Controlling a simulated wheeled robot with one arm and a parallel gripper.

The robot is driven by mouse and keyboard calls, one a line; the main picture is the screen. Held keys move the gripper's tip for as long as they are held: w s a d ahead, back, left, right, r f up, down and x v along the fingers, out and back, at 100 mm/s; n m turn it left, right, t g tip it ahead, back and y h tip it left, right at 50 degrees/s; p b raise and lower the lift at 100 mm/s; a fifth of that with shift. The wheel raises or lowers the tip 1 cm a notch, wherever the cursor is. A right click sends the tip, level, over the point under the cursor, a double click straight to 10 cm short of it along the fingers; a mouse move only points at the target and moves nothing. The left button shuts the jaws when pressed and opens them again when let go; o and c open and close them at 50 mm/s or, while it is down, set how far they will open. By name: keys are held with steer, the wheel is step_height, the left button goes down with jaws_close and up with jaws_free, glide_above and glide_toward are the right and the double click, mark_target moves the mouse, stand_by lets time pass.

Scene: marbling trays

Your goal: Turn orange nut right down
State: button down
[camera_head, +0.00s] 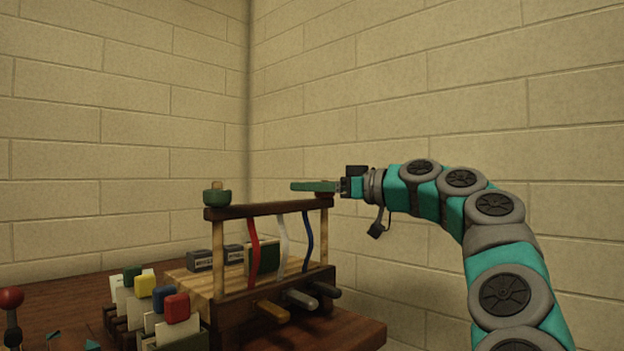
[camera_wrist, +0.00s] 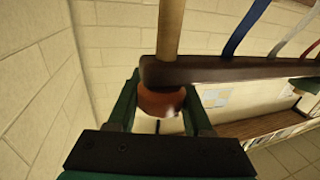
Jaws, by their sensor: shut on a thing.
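The orange nut (camera_wrist: 160,101) sits on the right wooden post (camera_wrist: 170,28) of the press-like frame, close against the dark crossbar (camera_wrist: 230,69). I cannot tell if it touches the bar. My gripper (camera_head: 313,186) reaches in level from the right at the top of that post. In the wrist view its two green fingers are shut on the orange nut, one on each side. In the head view the fingers hide the nut. The crossbar (camera_head: 265,209) looks roughly level there.
A green nut (camera_head: 217,197) sits on the left post. Red (camera_head: 254,243), white and blue (camera_head: 307,240) strips hang from the crossbar. Handles stick out at the front. Card holders with coloured tops (camera_head: 177,307) and a red ball knob (camera_head: 11,298) stand left. Walls stand behind.

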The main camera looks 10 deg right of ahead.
steer(key=n+g+y+p, duration=0.1)
steer(key=n+g+p, duration=0.1)
steer(key=p, duration=0.1)
steer(key=shift+s+a+r+g+y+p, duration=0.1)
steer(key=shift+s+a+g+y+p, duration=0.1)
steer(key=shift+g+y+p, duration=0.15)
steer(key=shift+n+g, duration=0.25)
steer(key=shift+n, duration=0.05)
steer(key=shift+s+a+r+n+g+y, duration=0.15)
steer(key=shift+n+g+y, duration=0.2)
steer(key=shift+n+g, duration=0.25)
steer(key=shift+s+r+n+g+y, duration=0.15)
steer(key=shift+n+g+y, duration=0.2)
steer(key=shift+g, duration=0.35)
steer(key=shift+s+a+n+g, duration=0.15)
steer(key=shift+s+n+g, duration=0.05)
steer(key=shift+n+g, duration=0.5)
steer(key=shift+f+g+y, duration=0.25)
steer(key=shift+f+g, duration=0.35)
steer(key=shift+c, duration=1.6)
jaws_free()
steer(key=shift+d, duration=0.2)
steer(key=shift+r, duration=0.1)
steer(key=shift+s+r, duration=0.1)
